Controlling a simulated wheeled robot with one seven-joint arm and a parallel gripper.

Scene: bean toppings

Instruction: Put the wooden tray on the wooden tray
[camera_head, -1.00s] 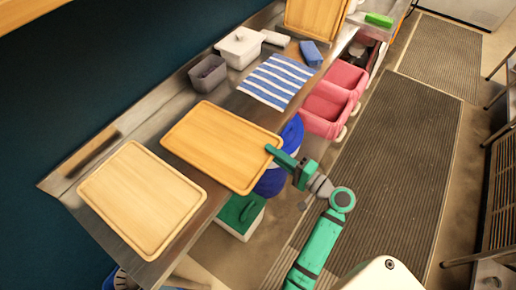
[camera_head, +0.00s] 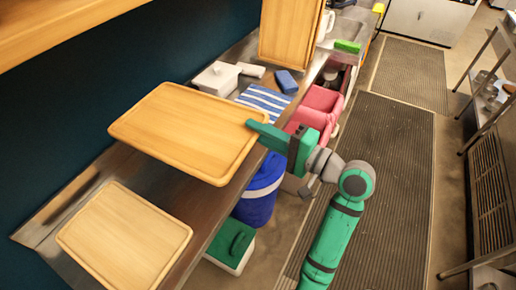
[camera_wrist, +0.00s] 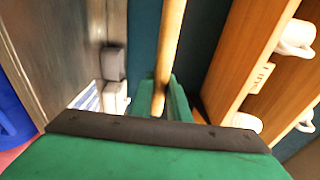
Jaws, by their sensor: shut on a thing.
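A wooden tray (camera_head: 188,132) is held by its right edge in my gripper (camera_head: 258,128), which is shut on it. The held tray is raised above the steel counter, roughly level. In the wrist view this tray shows edge-on (camera_wrist: 170,50) between my green fingers (camera_wrist: 165,98). A second, paler wooden tray (camera_head: 124,236) lies flat on the counter at the lower left, in front of the held tray and apart from it. Another wooden board (camera_head: 290,33) stands upright at the far end of the counter.
A white lidded pot (camera_head: 216,77), a striped cloth (camera_head: 264,99) and a blue item (camera_head: 286,81) sit on the counter behind the held tray. A wooden shelf (camera_head: 60,30) is above left. Pink bins (camera_head: 318,108) and a blue bucket (camera_head: 260,190) stand below the counter.

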